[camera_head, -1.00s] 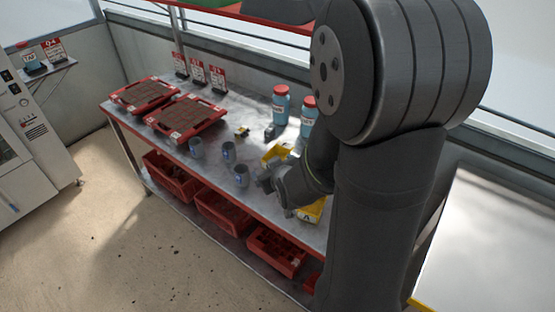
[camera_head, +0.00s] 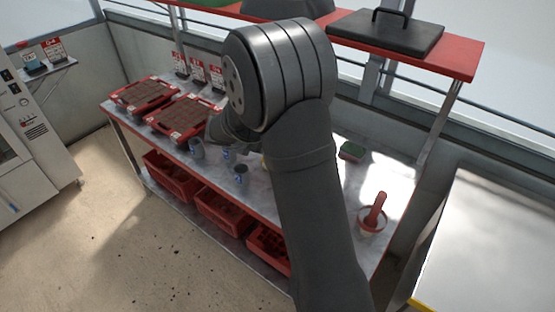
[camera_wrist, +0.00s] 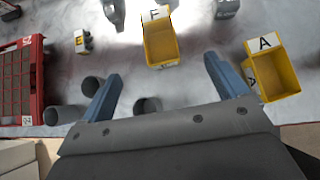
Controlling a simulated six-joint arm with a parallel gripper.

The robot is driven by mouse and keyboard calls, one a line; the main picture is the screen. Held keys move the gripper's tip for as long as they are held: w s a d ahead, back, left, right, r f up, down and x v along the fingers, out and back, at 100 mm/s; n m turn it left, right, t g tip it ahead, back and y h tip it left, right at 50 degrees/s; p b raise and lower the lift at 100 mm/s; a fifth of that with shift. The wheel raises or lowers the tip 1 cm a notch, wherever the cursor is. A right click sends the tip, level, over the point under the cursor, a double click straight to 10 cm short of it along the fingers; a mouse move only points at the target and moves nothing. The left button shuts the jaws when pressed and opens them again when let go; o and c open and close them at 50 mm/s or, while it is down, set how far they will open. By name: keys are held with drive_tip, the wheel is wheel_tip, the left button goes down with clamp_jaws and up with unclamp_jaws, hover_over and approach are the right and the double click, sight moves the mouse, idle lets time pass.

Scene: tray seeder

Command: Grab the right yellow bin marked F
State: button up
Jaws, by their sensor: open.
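In the wrist view, a yellow bin (camera_wrist: 161,48) with a white label that seems to read F lies ahead of my gripper (camera_wrist: 162,69). A second yellow bin (camera_wrist: 274,75), marked A, lies to the right, beyond the right finger. My gripper's two blue fingers are apart, with nothing held between them. The F bin appears in line with the gap between the fingers, a little beyond the tips.
Grey cups (camera_head: 241,174) stand along the bench's front edge, also below the fingers in the wrist view (camera_wrist: 148,105). Red seedling trays (camera_head: 184,117) lie to the left. A small yellow item (camera_wrist: 82,41) sits left of the F bin. A red-handled pot (camera_head: 372,217) stands at the right.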

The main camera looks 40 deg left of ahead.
drive_tip(key=x, duration=0.9)
drive_tip(key=s+f+x, duration=0.1)
drive_tip(key=x, duration=0.3)
drive_tip(key=shift+w+f, duration=0.15)
drive_tip(key=shift+f, duration=0.15)
drive_tip(key=shift+a+x, duration=0.2)
drive_tip(key=shift+x, duration=2.5)
drive_tip(key=c, duration=1.1)
drive_tip(key=shift+c, duration=0.2)
